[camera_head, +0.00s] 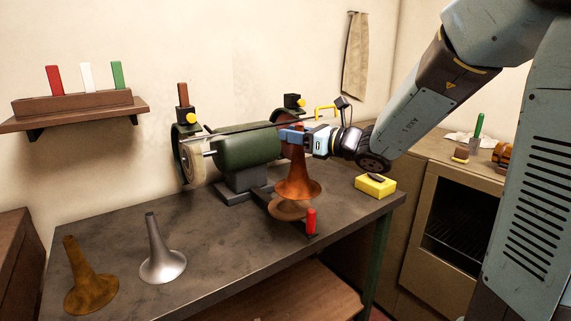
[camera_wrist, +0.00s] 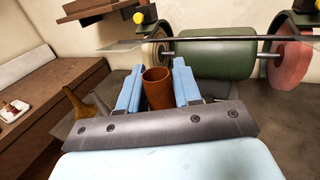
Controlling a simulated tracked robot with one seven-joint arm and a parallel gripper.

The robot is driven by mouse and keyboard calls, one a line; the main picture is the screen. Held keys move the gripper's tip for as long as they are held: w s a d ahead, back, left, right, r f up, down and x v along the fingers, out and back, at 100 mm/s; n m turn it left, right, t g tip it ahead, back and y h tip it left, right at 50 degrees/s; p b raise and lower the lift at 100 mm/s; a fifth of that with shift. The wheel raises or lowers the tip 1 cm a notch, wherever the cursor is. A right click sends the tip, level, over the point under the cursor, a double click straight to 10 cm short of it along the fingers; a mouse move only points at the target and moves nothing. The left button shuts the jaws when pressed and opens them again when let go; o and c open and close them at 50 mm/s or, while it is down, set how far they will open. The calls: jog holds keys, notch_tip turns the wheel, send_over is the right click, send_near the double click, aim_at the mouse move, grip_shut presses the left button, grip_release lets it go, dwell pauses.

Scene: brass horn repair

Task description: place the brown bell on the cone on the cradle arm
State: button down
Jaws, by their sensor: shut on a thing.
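The reddish-brown bell (camera_head: 298,180) hangs upright, flared end down, in my gripper (camera_head: 291,135). The blue fingers are shut on its narrow upper end. In the wrist view the open top of the bell (camera_wrist: 158,88) shows between the two fingers (camera_wrist: 158,72). Just under the flare is a round brown piece (camera_head: 291,210) on the cradle arm (camera_head: 262,195), in front of the green machine. The bell hides any cone there, and I cannot tell whether the bell touches the round piece.
A silver bell (camera_head: 161,258) and a brass-coloured bell (camera_head: 90,282) stand at the bench's left. The green buffing machine (camera_head: 248,145) is close behind my gripper. A red handle (camera_head: 311,221) stands beside the round piece. A yellow block (camera_head: 375,187) lies at right. The front middle bench is clear.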

jog(key=w+a+f, duration=0.2)
jog(key=w+f, duration=0.5)
jog(key=f, duration=0.3)
jog(key=shift+w, duration=0.2)
jog(key=shift+f, duration=0.15)
jog(key=c, duration=0.8)
grip_release()
jog(key=shift+d, duration=0.1)
